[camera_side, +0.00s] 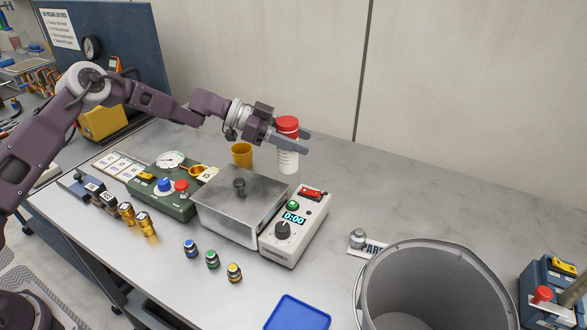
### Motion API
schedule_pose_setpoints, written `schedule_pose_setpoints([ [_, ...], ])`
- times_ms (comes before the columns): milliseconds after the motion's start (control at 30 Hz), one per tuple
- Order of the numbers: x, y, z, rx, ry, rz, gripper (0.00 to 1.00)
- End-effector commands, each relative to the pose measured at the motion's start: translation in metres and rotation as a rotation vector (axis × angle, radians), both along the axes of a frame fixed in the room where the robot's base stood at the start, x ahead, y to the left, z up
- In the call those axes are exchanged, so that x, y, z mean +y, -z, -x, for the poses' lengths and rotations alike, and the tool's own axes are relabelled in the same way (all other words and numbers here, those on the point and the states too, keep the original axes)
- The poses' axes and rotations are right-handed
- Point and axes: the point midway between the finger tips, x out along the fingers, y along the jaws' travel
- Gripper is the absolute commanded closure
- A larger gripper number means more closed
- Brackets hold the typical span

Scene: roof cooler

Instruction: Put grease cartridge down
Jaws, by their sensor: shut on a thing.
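The grease cartridge looks like a white cylinder with a red cap (288,160). It is upright between the fingers of my gripper (290,143). My gripper is shut on it, with the red cap above the fingers and the white body below. The cartridge is behind the timer box and the metal-lidded box. I cannot tell whether its base touches the table (420,197).
A metal-lidded box (238,207) and a timer box (295,228) stand in front. A yellow cup (241,154) is left of the cartridge. A large grey bucket (440,285) and a blue tray (297,315) are nearer the front. The table at back right is clear.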

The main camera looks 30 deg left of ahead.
Motion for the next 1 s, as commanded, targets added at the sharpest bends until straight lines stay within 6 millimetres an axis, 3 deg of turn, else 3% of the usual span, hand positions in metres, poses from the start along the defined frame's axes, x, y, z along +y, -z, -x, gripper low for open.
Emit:
schedule_pose_setpoints([
  [333,-0.001,0.051,0.000,0.001,0.000,0.003,1.00],
  [667,0.000,0.055,0.000,-0.001,-0.001,0.002,1.00],
  [700,0.000,0.056,0.000,0.000,-0.001,0.000,0.48],
  [800,0.000,0.056,0.000,0.000,-0.001,0.000,0.32],
  [1000,0.000,0.056,0.000,0.000,0.000,0.000,0.32],
])
